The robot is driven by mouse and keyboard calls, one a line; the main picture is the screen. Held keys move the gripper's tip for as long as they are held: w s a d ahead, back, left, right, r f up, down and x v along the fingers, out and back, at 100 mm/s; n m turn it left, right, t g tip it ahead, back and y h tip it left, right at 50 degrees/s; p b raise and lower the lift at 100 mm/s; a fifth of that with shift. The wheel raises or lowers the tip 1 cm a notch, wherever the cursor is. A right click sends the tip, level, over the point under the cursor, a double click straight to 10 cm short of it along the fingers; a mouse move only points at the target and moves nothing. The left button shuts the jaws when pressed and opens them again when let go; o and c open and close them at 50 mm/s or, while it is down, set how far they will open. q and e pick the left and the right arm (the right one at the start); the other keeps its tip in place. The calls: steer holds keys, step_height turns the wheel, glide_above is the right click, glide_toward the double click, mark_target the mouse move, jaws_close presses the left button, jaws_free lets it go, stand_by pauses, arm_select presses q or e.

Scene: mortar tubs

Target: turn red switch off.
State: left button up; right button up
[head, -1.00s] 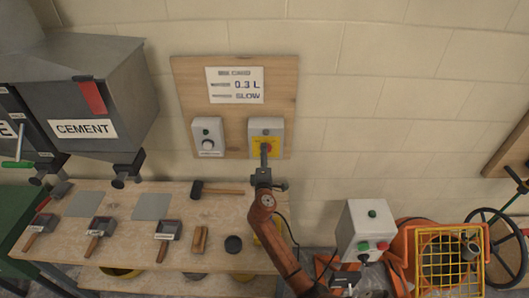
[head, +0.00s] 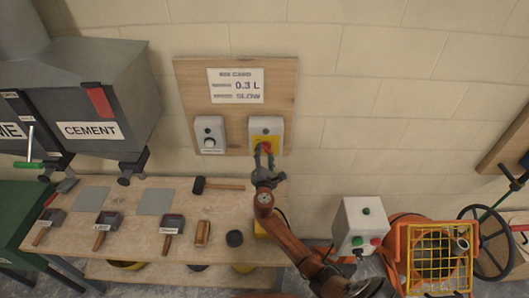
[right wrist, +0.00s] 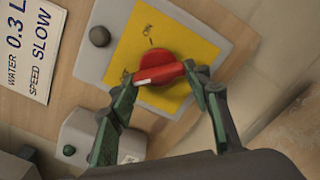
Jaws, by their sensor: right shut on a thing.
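The red switch (head: 266,146) is a round red knob with a raised grip bar, on a yellow plate on a grey box (head: 266,128) on the wall board. In the right wrist view the red switch (right wrist: 158,66) has a white mark at one end of its bar. My right gripper (head: 264,152) reaches up to it from below. In the right wrist view its green-padded fingers (right wrist: 160,76) are closed on the two ends of the bar. The bar lies nearly level there, slightly tilted. My left gripper is not in view.
A second grey box (head: 209,135) with a dial is left of the switch box, below a sign (head: 236,86). A workbench (head: 130,236) with scoops and a mallet (head: 218,185) is below. A control box (head: 361,228) and orange mixer (head: 436,255) stand at right.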

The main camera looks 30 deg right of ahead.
steer(key=shift+d, duration=0.15)
stand_by(0.3)
steer(key=o, duration=1.2)
steer(key=shift+c, duration=0.2)
steer(key=v, duration=1.2)
